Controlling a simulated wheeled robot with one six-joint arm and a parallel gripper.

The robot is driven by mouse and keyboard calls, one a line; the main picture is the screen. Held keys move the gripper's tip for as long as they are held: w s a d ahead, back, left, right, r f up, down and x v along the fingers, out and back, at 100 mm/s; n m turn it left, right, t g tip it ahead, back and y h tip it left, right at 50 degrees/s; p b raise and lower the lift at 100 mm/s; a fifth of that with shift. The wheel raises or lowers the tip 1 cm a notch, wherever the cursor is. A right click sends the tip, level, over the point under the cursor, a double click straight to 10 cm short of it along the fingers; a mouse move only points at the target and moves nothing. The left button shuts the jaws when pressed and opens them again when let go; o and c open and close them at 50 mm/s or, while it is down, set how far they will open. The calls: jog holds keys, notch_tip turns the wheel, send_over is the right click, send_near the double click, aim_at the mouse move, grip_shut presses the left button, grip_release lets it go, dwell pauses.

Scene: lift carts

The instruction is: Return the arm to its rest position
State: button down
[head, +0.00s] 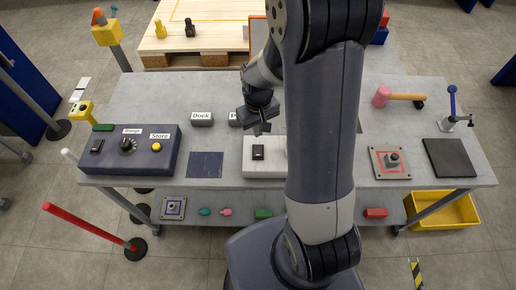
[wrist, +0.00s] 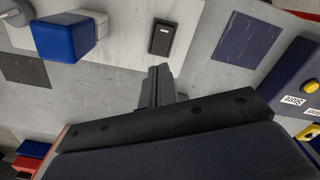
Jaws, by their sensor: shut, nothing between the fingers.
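My arm rises from the base at the bottom centre of the head view and bends over toward the table's middle. My gripper (head: 262,127) hangs above the white panel (head: 250,170) with a black rocker switch (head: 258,153). In the wrist view my gripper (wrist: 157,72) is shut and empty, its fingertips pointing toward the black switch (wrist: 161,38). It appears apart from the switch. My arm hides part of the table's middle and the panel's right part in the head view.
A dark blue control box (head: 130,150) with a knob and yellow button stands at left. A blue block (wrist: 63,38) shows in the wrist view. A wooden pallet (head: 208,58) lies behind.

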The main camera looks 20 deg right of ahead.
aim_at(258, 148)
jog(key=shift+f, duration=0.1)
notch_tip(258, 148, down, 7)
jog(key=b, duration=0.5)
dwell(0.3)
jog(key=shift+r, duration=0.2)
